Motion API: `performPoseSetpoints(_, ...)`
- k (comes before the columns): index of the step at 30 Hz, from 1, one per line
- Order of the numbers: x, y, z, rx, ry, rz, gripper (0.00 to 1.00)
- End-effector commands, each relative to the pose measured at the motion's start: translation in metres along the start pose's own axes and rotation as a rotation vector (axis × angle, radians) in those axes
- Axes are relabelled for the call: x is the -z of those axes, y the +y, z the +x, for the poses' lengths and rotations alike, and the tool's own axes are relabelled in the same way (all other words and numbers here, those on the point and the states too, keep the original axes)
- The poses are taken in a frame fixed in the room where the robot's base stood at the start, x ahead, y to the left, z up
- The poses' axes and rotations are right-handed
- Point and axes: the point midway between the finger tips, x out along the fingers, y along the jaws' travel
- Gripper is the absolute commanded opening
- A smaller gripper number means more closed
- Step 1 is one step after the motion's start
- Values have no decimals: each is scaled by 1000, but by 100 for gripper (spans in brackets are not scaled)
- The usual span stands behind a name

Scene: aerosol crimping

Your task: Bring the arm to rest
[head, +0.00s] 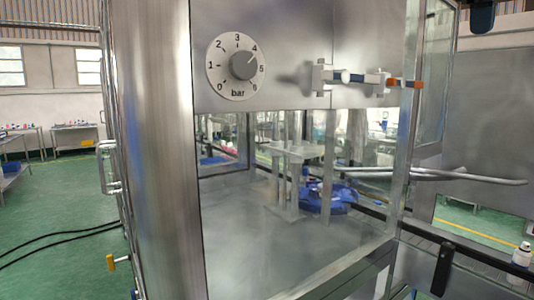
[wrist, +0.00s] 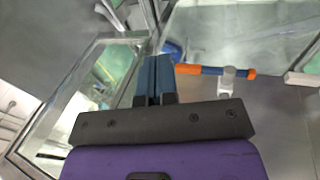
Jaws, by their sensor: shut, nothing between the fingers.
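My gripper (wrist: 155,68) shows in the wrist view, with its two blue fingers together and nothing between them. Its dark mounting bar and purple body fill the bottom of that view. The fingertips point toward the machine and appear just left of a blue bar with orange ends (wrist: 205,70); I cannot tell the gap in depth. In the head view this bar (head: 352,78) sits on pale brackets on the machine's front. I cannot make out my gripper for certain in the head view.
A steel machine (head: 155,150) with a bar dial (head: 235,66) and a glazed chamber stands in front. Blue items (head: 330,197) lie inside the chamber. A small white bottle (head: 522,255) stands at the far right. Green floor (head: 60,215) is open at left, with black cables across it.

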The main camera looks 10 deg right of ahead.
Motion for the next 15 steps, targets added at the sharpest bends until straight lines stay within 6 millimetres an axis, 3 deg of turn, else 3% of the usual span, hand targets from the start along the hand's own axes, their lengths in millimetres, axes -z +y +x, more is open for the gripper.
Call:
performPoseSetpoints(8, 7, -46, 22, 14, 68, 45, 0)
performPoseSetpoints(11, 10, -75, 36, 25, 104, 73, 0)
performPoseSetpoints(15, 11, -130, 64, 49, 163, 123, 0)
